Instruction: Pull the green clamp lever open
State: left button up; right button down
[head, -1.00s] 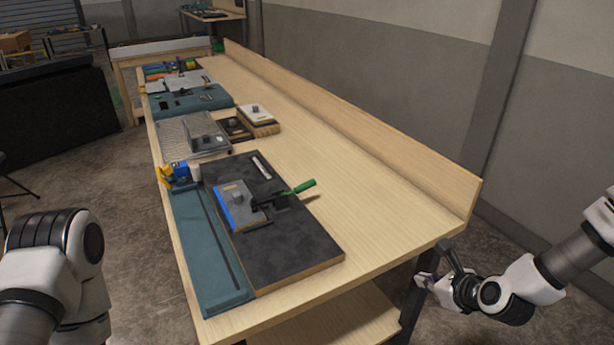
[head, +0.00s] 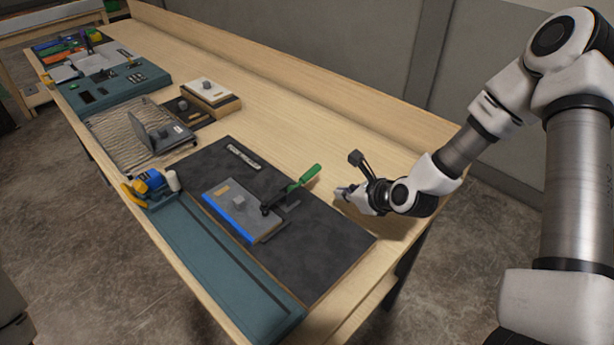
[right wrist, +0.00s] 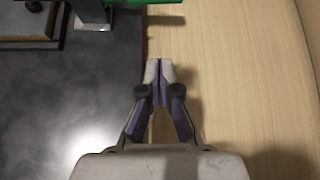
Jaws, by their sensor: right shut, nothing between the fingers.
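The green clamp lever (head: 304,179) slants up to the right from a black toggle clamp (head: 272,202) on the dark mat (head: 311,251). The clamp presses on a grey plate with a blue edge (head: 237,208). My right gripper (head: 341,192) is shut and empty over the table, just right of the lever's green tip and apart from it. In the right wrist view the gripper's closed fingertips (right wrist: 158,64) point toward the green handle (right wrist: 146,1), which is cut off at the top edge. My left gripper is not in view.
A teal rail (head: 217,261) runs along the near table edge, with a yellow and blue tool (head: 149,184) at its far end. A raised wooden ledge (head: 300,80) borders the right side.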

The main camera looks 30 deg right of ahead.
aim_at(307, 178)
jog(key=shift+w+d+f, duration=0.15)
jog(key=shift+w+f, duration=0.7)
jog(key=shift+f, duration=0.05)
jog(key=x, duration=0.4)
jog(key=a+p+x, duration=0.1)
jog(key=x, duration=0.1)
jog(key=shift+w, duration=0.35)
jog(key=r+p, duration=0.2)
jog(key=r, duration=0.1)
jog(key=shift+w+a+r, duration=0.1)
jog(key=shift+w+r, duration=0.1)
jog(key=shift+s+a+r+p, duration=0.1)
jog(key=shift+s+r+p, duration=0.15)
jog(key=shift+r, duration=0.2)
jog(key=shift+w+a+f, duration=0.1)
jog(key=shift+w+f, duration=0.1)
jog(key=shift+w, duration=0.15)
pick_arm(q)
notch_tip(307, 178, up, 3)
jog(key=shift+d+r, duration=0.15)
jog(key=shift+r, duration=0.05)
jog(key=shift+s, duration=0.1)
pick_arm(e)
jog(key=shift+s, duration=0.1)
